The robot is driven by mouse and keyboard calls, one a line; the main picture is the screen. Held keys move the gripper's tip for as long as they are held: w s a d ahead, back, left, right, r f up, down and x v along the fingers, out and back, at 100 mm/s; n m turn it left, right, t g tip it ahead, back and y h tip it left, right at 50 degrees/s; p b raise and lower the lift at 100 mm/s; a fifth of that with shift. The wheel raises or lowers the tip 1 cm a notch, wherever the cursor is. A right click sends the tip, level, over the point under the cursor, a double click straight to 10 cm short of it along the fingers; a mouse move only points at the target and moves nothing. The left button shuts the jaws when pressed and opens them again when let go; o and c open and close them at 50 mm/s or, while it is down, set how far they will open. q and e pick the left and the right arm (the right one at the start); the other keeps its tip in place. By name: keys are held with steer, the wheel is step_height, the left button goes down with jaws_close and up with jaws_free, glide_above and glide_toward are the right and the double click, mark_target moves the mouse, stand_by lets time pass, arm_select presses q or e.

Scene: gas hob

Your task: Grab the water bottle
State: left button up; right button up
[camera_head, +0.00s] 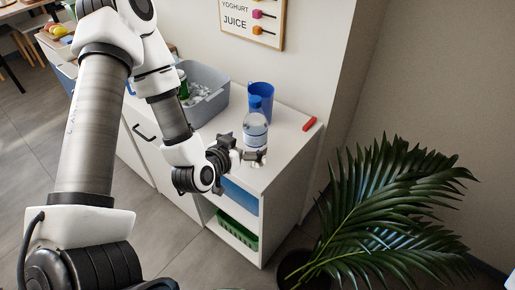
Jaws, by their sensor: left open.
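The water bottle (255,127) is clear with a blue cap and a pale label. It stands upright on the white cabinet top (290,139), near its front edge. My left gripper (250,156) is at the bottle's lower part, on its near left side, with its fingers apart. One finger shows to the left of the bottle and another in front of its base. I cannot tell whether they touch it. The bottle's base is partly hidden by the gripper. My right gripper is out of view.
A blue cup (261,92) stands just behind the bottle. A grey bin (208,80) holding crumpled items and a green can is to the left. A red object (309,123) lies at the right edge. A large plant (390,215) stands at the right. Blue and green baskets (238,231) sit below.

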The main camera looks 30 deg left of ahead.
arm_select(q)
steer(key=x, duration=0.5)
steer(key=shift+w+d+r, duration=0.1)
steer(key=shift+w+r, duration=0.2)
steer(key=shift+s, duration=0.15)
steer(key=c, duration=1.8)
steer(key=shift+r, duration=0.1)
